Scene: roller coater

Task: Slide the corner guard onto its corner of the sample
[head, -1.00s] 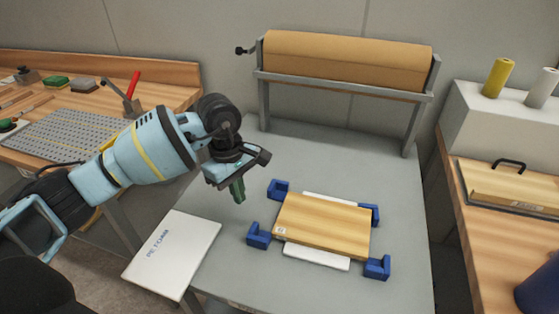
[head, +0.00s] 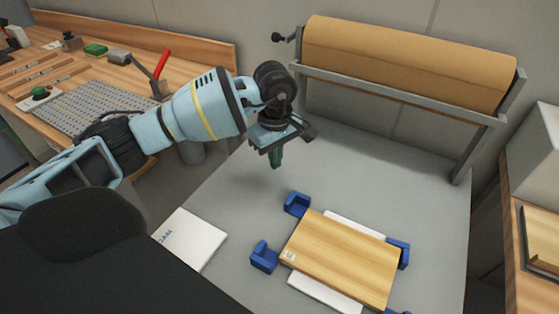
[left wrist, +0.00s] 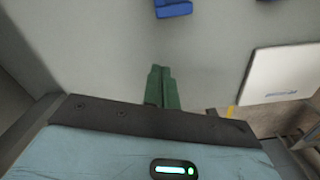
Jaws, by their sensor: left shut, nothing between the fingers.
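The sample is a pale wooden board (head: 345,257) on white supports (head: 325,292) on the grey table. Blue corner guards stand around it: far left (head: 297,205), near left (head: 264,257), far right (head: 400,253) and near right (head: 397,311), cut by the frame edge. I cannot tell how closely each left guard meets its corner. My left gripper (head: 276,163) is above the table, beyond and left of the far-left guard, apart from it. Its green fingers (left wrist: 162,88) are shut and empty in the left wrist view; a blue guard (left wrist: 174,8) shows at the top there. My right gripper is out of view.
A brown paper roll (head: 405,62) on a grey metal frame (head: 462,165) stands at the back of the table. A white box or pad (head: 190,238) lies at the table's left. A side bench holds a perforated plate (head: 95,108). The table between gripper and roll frame is clear.

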